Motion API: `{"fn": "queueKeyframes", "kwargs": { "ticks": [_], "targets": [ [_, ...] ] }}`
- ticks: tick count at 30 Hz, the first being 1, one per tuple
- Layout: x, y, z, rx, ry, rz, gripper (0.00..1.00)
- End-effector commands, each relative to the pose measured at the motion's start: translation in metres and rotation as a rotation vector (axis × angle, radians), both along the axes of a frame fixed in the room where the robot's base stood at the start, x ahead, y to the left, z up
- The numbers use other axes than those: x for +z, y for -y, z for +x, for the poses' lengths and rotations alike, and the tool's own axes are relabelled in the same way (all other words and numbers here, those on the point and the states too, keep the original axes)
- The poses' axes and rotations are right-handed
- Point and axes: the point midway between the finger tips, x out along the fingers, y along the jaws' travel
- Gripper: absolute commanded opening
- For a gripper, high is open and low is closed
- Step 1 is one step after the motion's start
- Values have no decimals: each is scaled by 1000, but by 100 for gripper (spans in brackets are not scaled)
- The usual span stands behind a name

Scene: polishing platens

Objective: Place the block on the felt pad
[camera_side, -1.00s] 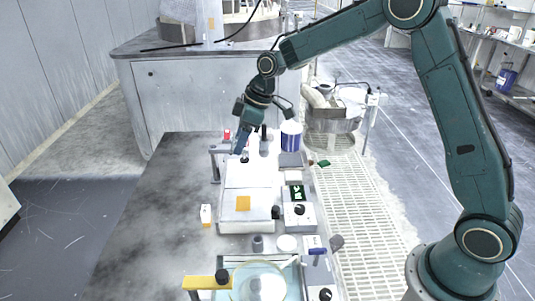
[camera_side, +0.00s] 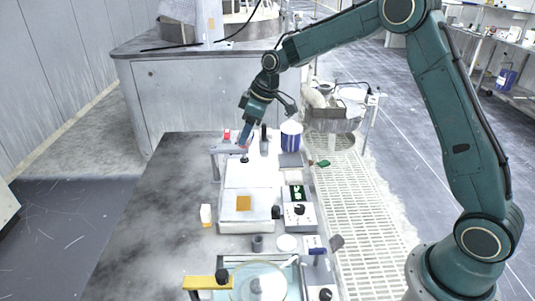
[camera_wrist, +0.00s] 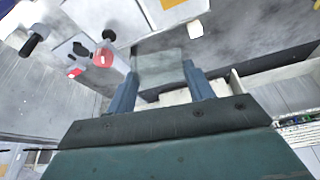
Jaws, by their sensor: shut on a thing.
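My gripper (camera_side: 244,138) is above the far end of the bench, pointing down and slightly left. In the wrist view, my gripper (camera_wrist: 160,82) has its two blue fingers closed on the sides of a grey block (camera_wrist: 160,64). In the side view the block is too small or hidden to make out. A flat orange square (camera_side: 243,203) lies on the near part of a white plate, and a flat grey square (camera_side: 290,160) lies at the far right. I cannot tell which one is the felt pad.
A blue-and-white tub (camera_side: 291,136) stands right of my gripper. A white box with a green display (camera_side: 297,193) sits right of the plate. A small orange-and-white bottle (camera_side: 206,215) stands at left. The bench's left side (camera_side: 150,215) is clear.

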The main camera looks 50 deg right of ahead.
Motion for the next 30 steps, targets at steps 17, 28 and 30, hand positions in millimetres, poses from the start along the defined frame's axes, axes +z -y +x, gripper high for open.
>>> {"fn": "queueKeyframes", "kwargs": {
  "ticks": [17, 28, 30],
  "targets": [
    [-19, 201, 45, -773, 1, -6, 27],
    [-24, 259, 43, -997, 14, 3, 27],
    [-24, 261, 42, -1002, 14, 3, 27]
  ]
}}
